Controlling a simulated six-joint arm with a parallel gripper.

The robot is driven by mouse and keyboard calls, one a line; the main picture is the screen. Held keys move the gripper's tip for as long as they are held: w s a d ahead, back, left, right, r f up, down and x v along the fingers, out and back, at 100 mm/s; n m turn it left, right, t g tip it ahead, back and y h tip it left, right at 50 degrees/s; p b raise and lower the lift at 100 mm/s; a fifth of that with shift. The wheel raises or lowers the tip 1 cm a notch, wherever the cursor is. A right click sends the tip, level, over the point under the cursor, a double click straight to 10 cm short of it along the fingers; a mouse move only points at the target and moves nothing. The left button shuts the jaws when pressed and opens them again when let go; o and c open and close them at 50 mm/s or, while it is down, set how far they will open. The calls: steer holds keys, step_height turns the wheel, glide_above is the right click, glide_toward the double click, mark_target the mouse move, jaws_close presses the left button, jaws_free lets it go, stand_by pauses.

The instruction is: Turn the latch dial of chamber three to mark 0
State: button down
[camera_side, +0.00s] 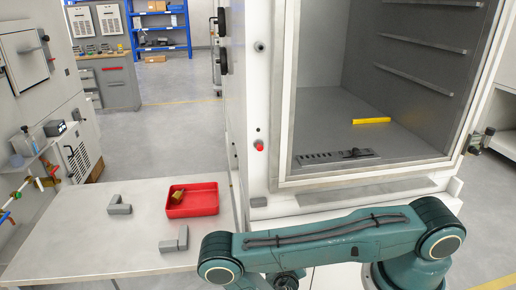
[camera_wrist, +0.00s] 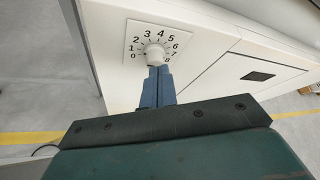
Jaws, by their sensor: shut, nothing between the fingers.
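The latch dial (camera_wrist: 154,53) shows in the wrist view as a small pale round knob on a white square plate. Black numbers from 0 at the left to 8 at the lower right run around it. I cannot tell which mark it points to. My gripper (camera_wrist: 158,70) has its blue fingers shut together, with the tips just below the knob in the picture. Whether they touch the knob I cannot tell. In the side view my gripper and the dial do not show. No label marks the chamber as three.
The side view shows a chamber with an open front (camera_side: 290,110) and a yellow bar (camera_side: 371,121) inside. A table (camera_side: 75,235) at left holds a red tray (camera_side: 205,209) with a brass-coloured piece and grey blocks (camera_side: 118,205). A dark panel inset (camera_wrist: 258,76) lies right of the dial.

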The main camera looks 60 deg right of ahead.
steer(key=shift+w+d, duration=1.25)
steer(key=shift+f, duration=0.3)
steer(key=shift+w+a+f, duration=0.4)
steer(key=shift+a+f, duration=0.05)
stand_by(1.2)
steer(key=shift+w+r, duration=0.1)
steer(key=shift+r, duration=0.05)
steer(key=shift+w+a+r, duration=0.15)
steer(key=shift+a+r, duration=0.05)
steer(key=shift+a, duration=0.1)
stand_by(0.4)
